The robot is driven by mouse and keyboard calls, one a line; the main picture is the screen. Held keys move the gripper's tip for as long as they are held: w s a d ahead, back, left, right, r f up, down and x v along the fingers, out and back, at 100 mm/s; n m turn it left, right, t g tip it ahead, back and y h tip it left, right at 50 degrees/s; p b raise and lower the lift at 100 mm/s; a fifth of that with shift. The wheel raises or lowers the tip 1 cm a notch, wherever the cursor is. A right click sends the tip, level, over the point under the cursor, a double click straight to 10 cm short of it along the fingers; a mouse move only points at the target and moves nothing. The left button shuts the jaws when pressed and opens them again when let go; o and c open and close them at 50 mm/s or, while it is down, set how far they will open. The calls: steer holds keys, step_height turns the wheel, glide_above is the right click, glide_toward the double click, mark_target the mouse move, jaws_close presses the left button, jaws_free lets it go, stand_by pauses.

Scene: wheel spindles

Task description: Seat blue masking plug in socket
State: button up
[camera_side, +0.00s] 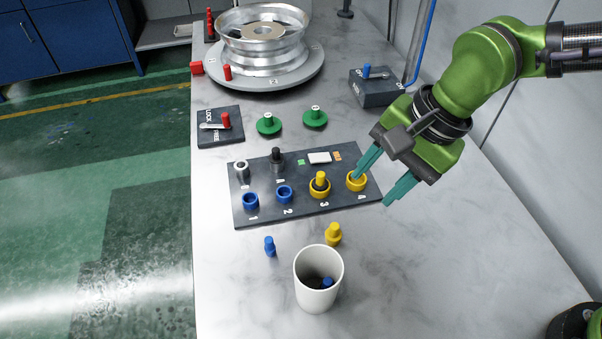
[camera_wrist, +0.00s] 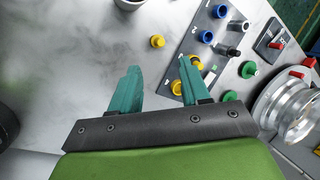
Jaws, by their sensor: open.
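A blue plug (camera_side: 269,246) stands on the table in front of the dark socket board (camera_side: 240,216). Another blue plug (camera_side: 327,282) shows inside the white cup (camera_side: 308,296). The board has blue-ringed sockets 1 (camera_side: 250,201) and 2 (camera_side: 284,194), both apparently empty. Yellow socket 3 (camera_side: 320,191) holds a dark-stemmed piece with a yellow top; yellow socket 4 (camera_side: 356,182) is beside my finger. My gripper (camera_side: 373,190) is open and empty at the board's right end. In the wrist view the open gripper (camera_wrist: 160,66) shows no blue plug near it.
A yellow plug (camera_side: 333,234) stands between board and cup. Grey and black pegs (camera_side: 277,161) rise at the board's back. Green knobs (camera_side: 268,124), a lock lever box (camera_side: 221,127), a switch box (camera_side: 376,88) and a wheel (camera_side: 262,40) lie behind. The table's right front is clear.

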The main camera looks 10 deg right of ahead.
steer(key=a+f+m, duration=0.2)
steer(key=a+m, duration=0.2)
steer(key=a, duration=0.2)
steer(key=m, duration=0.8)
glide_above(271, 239)
steer(key=d, duration=0.3)
step_height(271, 239, down, 9)
steer(key=shift+s+a+x, duration=0.15)
steer(key=shift+x, duration=0.75)
steer(key=shift+s+a+x, duration=0.1)
steer(key=shift+a+x, duration=0.1)
steer(key=shift+x, duration=0.75)
steer(key=shift+s+a+x, duration=0.15)
steer(key=shift+x, duration=0.75)
steer(key=shift+r, duration=0.1)
jaws_close()
